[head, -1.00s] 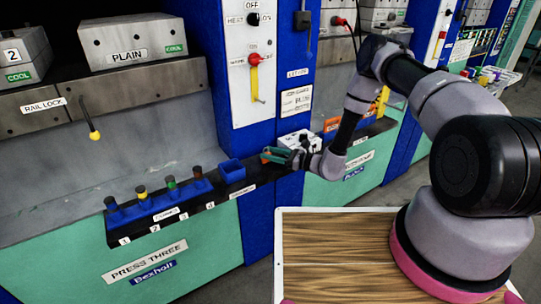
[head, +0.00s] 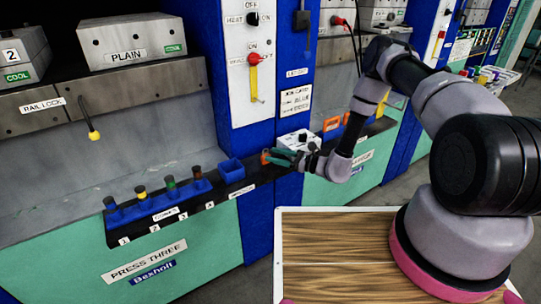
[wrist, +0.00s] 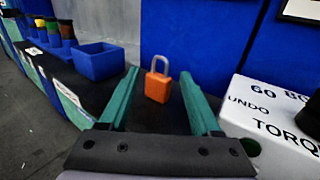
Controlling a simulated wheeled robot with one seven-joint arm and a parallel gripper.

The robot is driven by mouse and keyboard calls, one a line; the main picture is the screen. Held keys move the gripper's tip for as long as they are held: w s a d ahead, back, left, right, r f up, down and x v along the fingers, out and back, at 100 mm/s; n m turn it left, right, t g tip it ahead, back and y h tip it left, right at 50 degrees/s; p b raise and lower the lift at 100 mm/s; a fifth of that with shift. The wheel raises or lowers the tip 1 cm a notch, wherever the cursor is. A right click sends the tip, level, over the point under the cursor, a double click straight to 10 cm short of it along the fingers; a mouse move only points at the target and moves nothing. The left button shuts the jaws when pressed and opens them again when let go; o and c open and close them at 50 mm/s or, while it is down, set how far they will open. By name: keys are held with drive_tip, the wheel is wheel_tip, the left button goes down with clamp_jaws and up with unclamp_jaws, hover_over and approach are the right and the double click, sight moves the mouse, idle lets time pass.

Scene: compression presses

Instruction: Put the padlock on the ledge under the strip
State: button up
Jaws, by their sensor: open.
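An orange padlock (wrist: 157,86) with a metal shackle stands upright on the black ledge (wrist: 150,118), close to the blue panel behind it. In the head view the padlock (head: 265,157) is small and partly hidden by my gripper. My gripper (head: 273,157) has teal fingers and is open. In the wrist view my gripper (wrist: 155,85) has a finger on each side of the padlock, with gaps between, and the padlock sits near the fingertips. I cannot tell which thing is the strip.
An empty blue bin (wrist: 97,60) stands left of the padlock. A white box (wrist: 275,125) with printed words stands close on the right of my gripper. A blue rack with several coloured-top pegs (head: 158,203) lies further left on the ledge.

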drive_tip(key=v, duration=1)
drive_tip(key=s+r+n+g+h, duration=0.1)
drive_tip(key=s+r+n+g, duration=0.2)
drive_tip(key=r, duration=0.6)
drive_tip(key=d+r+n+g+h, duration=0.1)
drive_tip(key=r+n+g+h, duration=0.15)
drive_tip(key=r+n, duration=0.45)
drive_tip(key=s+r+n+g+h, duration=0.1)
drive_tip(key=s+r+n+g, duration=0.15)
drive_tip(key=r, duration=0.85)
drive_tip(key=s+d+r+n+t+h, duration=0.2)
drive_tip(key=s+d+r+t+h, duration=0.2)
drive_tip(key=s+d+r, duration=0.3)
drive_tip(key=s+d+r+n+t+h, duration=0.3)
drive_tip(key=s+d+r+h, duration=0.3)
drive_tip(key=s+r, duration=0.5)
wheel_tip(320, 180, up, 5)
drive_tip(key=shift+d+f+n+t, duration=0.15)
drive_tip(key=shift+d+n+t, duration=0.25)
drive_tip(key=shift+t, duration=0.3)
